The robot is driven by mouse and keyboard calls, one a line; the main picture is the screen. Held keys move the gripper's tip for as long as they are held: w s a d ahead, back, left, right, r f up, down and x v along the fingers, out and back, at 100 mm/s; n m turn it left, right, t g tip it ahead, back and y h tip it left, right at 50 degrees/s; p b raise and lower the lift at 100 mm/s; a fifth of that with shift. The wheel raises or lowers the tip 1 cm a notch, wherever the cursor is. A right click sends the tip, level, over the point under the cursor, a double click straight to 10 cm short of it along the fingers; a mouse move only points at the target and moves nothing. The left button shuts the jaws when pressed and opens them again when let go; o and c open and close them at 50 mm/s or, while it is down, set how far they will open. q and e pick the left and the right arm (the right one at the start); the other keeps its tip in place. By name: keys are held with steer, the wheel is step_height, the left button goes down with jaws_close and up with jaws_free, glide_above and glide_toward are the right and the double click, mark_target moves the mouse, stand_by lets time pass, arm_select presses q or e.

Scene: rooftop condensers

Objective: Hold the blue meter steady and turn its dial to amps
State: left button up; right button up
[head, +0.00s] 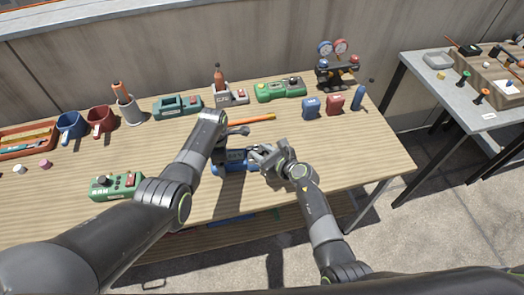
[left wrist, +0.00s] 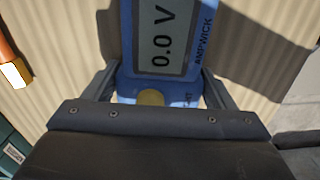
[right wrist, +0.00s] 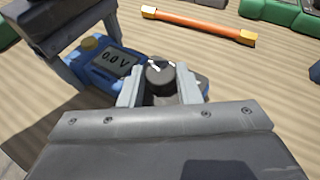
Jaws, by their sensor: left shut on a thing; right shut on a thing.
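The blue meter (head: 232,166) lies on the wooden table, partly hidden by my arms in the head view. Its display (left wrist: 165,35) reads "0.0 V" in the left wrist view, and the same reading shows in the right wrist view (right wrist: 116,57). My left gripper (head: 222,152) is shut on the meter's body, a finger on each side (left wrist: 157,80), near a round yellowish button. My right gripper (head: 262,156) is shut on the black dial (right wrist: 160,76), its fingers on either side of it. A light mark shows on the dial; the printed settings around it are hidden.
An orange rod (head: 250,119) lies just behind the meter. A green device (head: 117,186) is at front left; more green devices (head: 280,90) stand at the back. Small blue (head: 311,108) and red (head: 335,104) blocks are at right. Bare table lies right of my right gripper.

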steer(key=shift+f, duration=0.1)
steer(key=o, duration=1)
steer(key=shift+c, duration=0.2)
steer(key=shift+s, duration=0.1)
steer(key=v, duration=1.2)
